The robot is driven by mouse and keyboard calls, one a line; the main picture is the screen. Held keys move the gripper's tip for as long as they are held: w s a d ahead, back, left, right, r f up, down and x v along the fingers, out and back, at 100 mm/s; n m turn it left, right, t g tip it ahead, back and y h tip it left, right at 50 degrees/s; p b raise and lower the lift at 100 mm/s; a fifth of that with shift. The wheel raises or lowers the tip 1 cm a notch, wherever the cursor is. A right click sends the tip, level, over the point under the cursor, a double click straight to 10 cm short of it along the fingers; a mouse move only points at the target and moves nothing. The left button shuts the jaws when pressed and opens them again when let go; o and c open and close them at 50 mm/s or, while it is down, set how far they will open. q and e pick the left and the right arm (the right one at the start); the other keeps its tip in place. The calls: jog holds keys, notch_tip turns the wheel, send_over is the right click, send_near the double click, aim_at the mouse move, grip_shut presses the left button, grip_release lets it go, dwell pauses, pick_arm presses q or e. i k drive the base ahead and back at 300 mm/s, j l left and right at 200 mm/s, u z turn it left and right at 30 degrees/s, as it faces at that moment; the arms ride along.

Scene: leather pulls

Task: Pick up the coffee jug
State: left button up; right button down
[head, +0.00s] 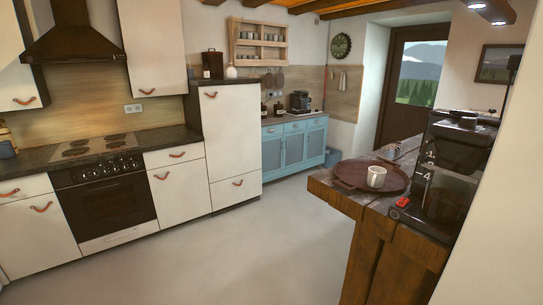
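A black coffee maker (462,140) stands at the right end of the dark wooden table (385,228). The coffee jug (440,195) appears to be the dark glass vessel in its lower part. White marks show on the left side there, but the line between jug and machine is hard to make out. A small red part, perhaps a switch, shows at the machine's front left foot. Neither of my grippers is in view.
A white wall closes off the right side. An oven (104,197) and white cabinets line the left. The grey floor (240,255) between is clear.

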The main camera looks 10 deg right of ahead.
aim_at(446, 198)
jog(key=z, duration=1.55)
